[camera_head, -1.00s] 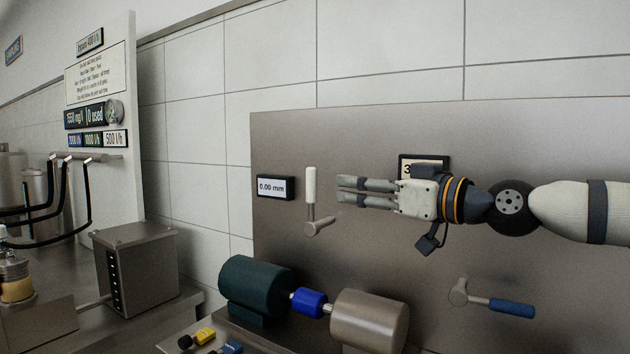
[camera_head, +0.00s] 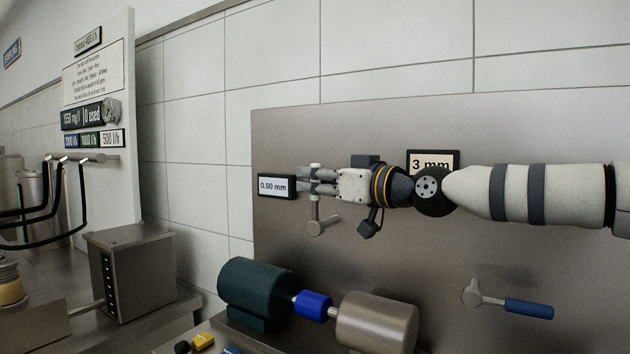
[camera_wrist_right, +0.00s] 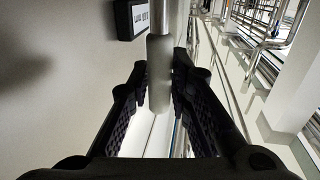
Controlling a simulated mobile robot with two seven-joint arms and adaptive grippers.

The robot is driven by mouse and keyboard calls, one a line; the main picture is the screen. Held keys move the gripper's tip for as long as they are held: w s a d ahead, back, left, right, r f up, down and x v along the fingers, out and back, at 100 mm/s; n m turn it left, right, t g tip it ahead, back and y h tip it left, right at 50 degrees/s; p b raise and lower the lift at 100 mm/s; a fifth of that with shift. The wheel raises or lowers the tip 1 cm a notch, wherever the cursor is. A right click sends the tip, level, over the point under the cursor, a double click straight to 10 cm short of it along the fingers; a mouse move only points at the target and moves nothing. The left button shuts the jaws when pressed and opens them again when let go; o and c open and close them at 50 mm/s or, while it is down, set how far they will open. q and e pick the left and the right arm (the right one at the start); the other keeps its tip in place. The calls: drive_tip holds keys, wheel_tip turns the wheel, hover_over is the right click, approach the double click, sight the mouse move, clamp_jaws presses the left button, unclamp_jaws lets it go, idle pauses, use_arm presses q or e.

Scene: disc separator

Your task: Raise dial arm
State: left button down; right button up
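An upright lever (camera_head: 315,212) with a white handle stands on the metal panel beside the "0.00 mm" display (camera_head: 272,187). My right gripper (camera_head: 308,181) reaches it from the right, and its fingers cover the middle of the handle in the head view. In the right wrist view the handle (camera_wrist_right: 159,75) stands between the two open fingers, with a gap showing on the right; I cannot tell whether the left finger touches it. A second lever with a blue grip (camera_head: 528,308) lies nearly level at lower right. My left gripper is out of view.
A "3 mm" sign (camera_head: 432,161) sits behind my right wrist. Below are a green motor (camera_head: 254,290), a blue coupling (camera_head: 311,305) and a steel drum (camera_head: 377,322). A metal box (camera_head: 131,277) stands at left. The panel between the levers is clear.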

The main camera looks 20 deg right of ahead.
clamp_jaws()
drive_tip(key=shift+f, duration=0.1)
